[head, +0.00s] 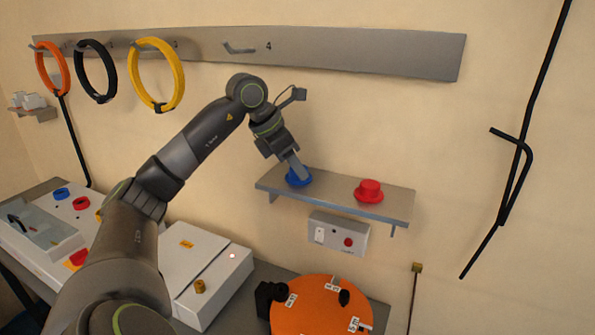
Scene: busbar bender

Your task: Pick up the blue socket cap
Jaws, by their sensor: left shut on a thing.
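The blue socket cap (297,178) is on the left part of the grey wall shelf (340,196). My left gripper (301,169) reaches down onto it from above and is shut on it. The fingers cover part of the cap's top. The cap looks upright and at shelf level; I cannot tell whether it touches the shelf. My right gripper is not in view.
A red cap (369,190) stands further right on the shelf. A switch box (338,235) is on the wall below. A rail (330,55) holds several coloured rings. An orange disc (318,308) is on the bench. A black bent bar (512,165) is at right.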

